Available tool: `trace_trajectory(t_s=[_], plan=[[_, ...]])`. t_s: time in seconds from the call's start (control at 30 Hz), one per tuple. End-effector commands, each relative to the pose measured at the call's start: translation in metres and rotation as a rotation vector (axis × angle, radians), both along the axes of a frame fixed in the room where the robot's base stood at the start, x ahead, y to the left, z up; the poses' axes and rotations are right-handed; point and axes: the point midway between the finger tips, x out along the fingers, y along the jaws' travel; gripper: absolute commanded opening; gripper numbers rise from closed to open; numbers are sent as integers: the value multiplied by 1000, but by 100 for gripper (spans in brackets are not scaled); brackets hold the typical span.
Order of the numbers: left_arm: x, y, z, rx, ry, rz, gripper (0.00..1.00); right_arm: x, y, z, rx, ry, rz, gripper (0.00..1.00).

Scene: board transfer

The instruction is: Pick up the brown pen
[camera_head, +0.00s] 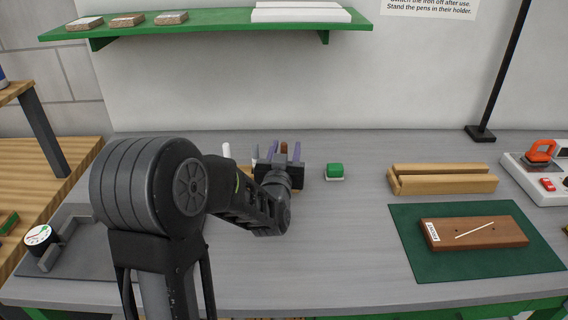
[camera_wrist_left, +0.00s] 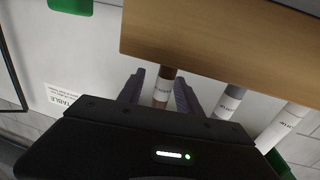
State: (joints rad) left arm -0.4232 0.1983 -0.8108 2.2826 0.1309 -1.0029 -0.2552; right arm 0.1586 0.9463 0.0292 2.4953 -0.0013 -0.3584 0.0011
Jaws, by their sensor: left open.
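The brown pen (camera_head: 284,146) stands in a wooden holder (camera_head: 247,171), which is mostly hidden behind my left gripper in the head view. In the left wrist view the brown pen (camera_wrist_left: 163,88) has a white label and sits between the two fingers of my left gripper (camera_wrist_left: 160,77). In the head view this gripper (camera_head: 284,152) is open around the pen, with a finger on each side. I see a gap at the fingers, not a grip. My right gripper is not in view.
A grey pen (camera_wrist_left: 230,100) and a white pen (camera_wrist_left: 284,127) stand in the same holder (camera_wrist_left: 220,45), beside the brown one. A wooden block (camera_head: 443,179) and a green mat (camera_head: 480,270) lie farther right.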

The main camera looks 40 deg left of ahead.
Motion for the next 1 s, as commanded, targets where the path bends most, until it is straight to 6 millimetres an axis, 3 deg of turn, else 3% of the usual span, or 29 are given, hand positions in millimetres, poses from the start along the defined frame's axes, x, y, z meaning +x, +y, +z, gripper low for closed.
trace_trajectory(t_s=[0.57, 1.0], plan=[[0, 0, 0, -1, 0, 1, 42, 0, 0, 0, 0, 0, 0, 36], [0, 0, 0, -1, 0, 1, 6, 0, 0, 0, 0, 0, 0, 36]])
